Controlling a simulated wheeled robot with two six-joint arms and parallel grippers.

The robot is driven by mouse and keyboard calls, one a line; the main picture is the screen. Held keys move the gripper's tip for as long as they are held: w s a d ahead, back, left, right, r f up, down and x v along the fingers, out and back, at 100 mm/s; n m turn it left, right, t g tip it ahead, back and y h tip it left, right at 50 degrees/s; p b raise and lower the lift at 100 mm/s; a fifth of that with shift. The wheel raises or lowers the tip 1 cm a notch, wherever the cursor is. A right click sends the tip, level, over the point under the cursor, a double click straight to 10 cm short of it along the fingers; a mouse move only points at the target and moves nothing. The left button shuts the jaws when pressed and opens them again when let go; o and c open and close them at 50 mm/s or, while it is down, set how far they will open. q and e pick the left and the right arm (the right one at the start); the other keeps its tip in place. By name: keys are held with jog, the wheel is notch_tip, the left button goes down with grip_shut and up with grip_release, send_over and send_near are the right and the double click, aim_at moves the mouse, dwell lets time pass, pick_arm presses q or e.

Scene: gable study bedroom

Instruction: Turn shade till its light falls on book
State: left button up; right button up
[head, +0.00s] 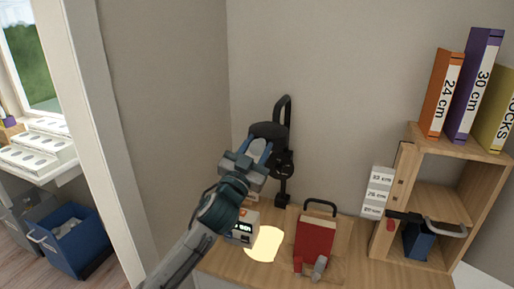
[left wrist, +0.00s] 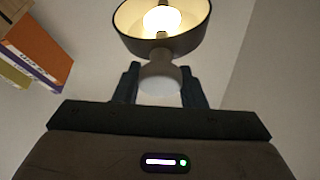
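The lamp's dark shade (head: 268,130) hangs from a black stand at the wall in the head view. In the left wrist view the shade (left wrist: 128,28) opens toward me with its bulb lit. A pale knob (left wrist: 160,84) sits below its rim. My left gripper (head: 245,160) is at the shade; in the left wrist view its fingers lie against both sides of the knob, with no clear gap. The light falls as a bright patch (head: 264,244) on the desk, left of the red book (head: 314,243) and apart from most of it. My right gripper is not in view.
A small device with a display (head: 242,230) stands left of the light patch. A wooden shelf (head: 438,197) with tall binders on top stands at the right, beside stacked white labelled boxes (head: 378,190). A blue bin (head: 75,238) is on the floor at left.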

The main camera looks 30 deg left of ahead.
pick_arm(q)
jog(key=c, duration=0.4)
jog(key=shift+o, duration=0.2)
jog(key=shift+r+m+h+p, duration=0.15)
jog(key=shift+m+h+p, duration=0.45)
jog(key=shift+m+p, duration=0.5)
jog(key=m+h+p, duration=0.1)
jog(key=m+p, duration=0.1)
jog(key=m, duration=0.1)
jog(key=shift+g+h, duration=0.3)
jog(key=shift+m+h+p, duration=0.4)
jog(key=shift+m+p, duration=0.7)
jog(key=shift+p, duration=0.15)
jog(key=shift+m+g+p, duration=0.3)
jog(key=shift+m+p, duration=0.25)
jog(key=shift+m, duration=0.05)
jog(key=shift+f, duration=0.2)
